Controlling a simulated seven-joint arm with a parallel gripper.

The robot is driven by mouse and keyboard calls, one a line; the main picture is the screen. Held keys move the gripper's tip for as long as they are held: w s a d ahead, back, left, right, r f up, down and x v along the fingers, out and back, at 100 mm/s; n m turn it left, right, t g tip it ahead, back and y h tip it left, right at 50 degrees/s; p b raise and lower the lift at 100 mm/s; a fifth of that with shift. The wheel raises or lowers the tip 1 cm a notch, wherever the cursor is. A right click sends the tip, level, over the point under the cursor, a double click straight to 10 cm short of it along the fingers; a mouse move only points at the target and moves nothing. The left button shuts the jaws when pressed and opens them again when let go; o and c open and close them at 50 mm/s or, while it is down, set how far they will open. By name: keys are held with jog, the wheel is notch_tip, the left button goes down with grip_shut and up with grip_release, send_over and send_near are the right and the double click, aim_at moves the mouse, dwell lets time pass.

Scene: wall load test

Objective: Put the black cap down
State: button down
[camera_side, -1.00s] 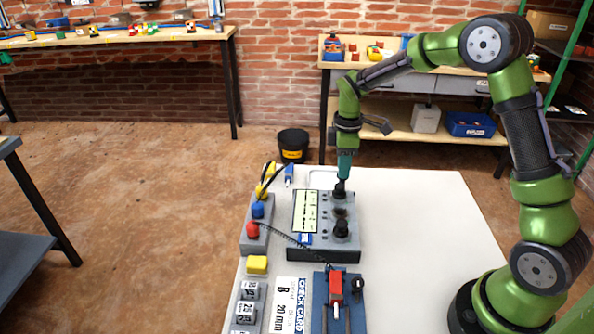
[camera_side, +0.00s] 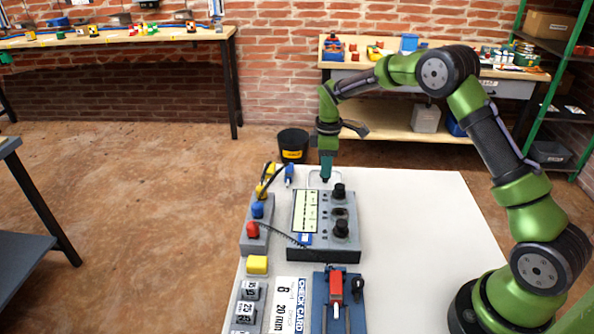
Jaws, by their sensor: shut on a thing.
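My gripper (camera_side: 325,178) points down over a shallow pale tray (camera_side: 312,175) at the back of the white table. It is shut on a small dark thing, which I take to be the black cap; it is mostly hidden at the fingertips. I cannot tell whether it touches the tray. In front of it stands a grey box (camera_side: 318,238). On its right side are a rear black knob (camera_side: 339,190), a round opening (camera_side: 339,211) and a front black knob (camera_side: 340,229).
Left of the box are a grey strip with a red button (camera_side: 252,230) and blue button (camera_side: 257,210), and cables. A blue fixture with a red block (camera_side: 336,287) stands in front. The table's right side (camera_side: 425,230) is clear.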

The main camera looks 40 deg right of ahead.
jog(key=shift+f, duration=0.15)
jog(key=c, duration=0.9)
grip_release()
jog(key=shift+c, duration=0.2)
